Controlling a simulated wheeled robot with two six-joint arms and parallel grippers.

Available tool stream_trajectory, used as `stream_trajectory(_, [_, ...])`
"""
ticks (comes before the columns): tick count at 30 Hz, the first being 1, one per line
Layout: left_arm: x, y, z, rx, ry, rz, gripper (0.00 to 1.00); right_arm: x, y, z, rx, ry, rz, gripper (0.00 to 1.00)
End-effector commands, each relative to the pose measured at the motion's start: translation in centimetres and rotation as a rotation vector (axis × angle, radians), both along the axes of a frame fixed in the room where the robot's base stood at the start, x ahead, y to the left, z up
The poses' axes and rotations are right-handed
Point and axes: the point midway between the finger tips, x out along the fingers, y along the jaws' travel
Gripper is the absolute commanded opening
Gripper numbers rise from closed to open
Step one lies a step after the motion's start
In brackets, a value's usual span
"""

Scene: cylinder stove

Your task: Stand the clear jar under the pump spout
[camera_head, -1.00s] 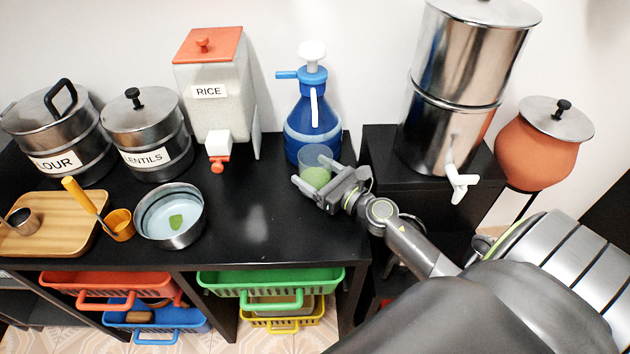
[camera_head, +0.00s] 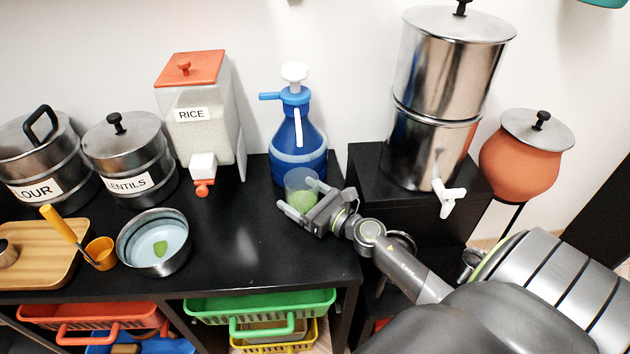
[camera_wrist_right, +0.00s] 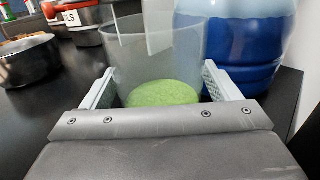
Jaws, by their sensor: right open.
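The clear jar (camera_head: 302,187), with green in its bottom, stands upright on the black counter in front of the blue pump bottle (camera_head: 299,160). The pump has a white knob on top, a blue arm pointing left and a white spout-like piece (camera_head: 298,127) hanging down its front. The jar is below that white piece, which in the wrist view (camera_wrist_right: 158,25) shows behind or over the jar's rim; I cannot tell which. My right gripper (camera_head: 297,196) is open, with its fingers on either side of the jar (camera_wrist_right: 160,65). Finger contact is unclear. My left gripper is out of view.
A rice dispenser (camera_head: 205,125) and a steel bowl (camera_head: 153,243) are to the left. A steel water filter with a white tap (camera_head: 447,195) stands on a black stand (camera_head: 368,170) to the right. The counter between bowl and jar is clear.

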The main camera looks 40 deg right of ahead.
Motion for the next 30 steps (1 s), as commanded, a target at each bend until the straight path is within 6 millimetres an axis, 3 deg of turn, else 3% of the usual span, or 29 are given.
stream_trajectory(6, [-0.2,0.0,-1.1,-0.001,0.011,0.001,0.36,-3.0,-0.8,-0.3,-0.003,0.002,0.000,0.83])
stream_trajectory(14, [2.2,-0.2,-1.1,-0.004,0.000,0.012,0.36,-7.4,-1.7,-0.4,-0.003,0.001,0.002,0.83])
stream_trajectory(30, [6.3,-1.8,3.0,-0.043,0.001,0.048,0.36,-9.8,-2.4,-0.1,-0.002,0.000,-0.001,0.83])
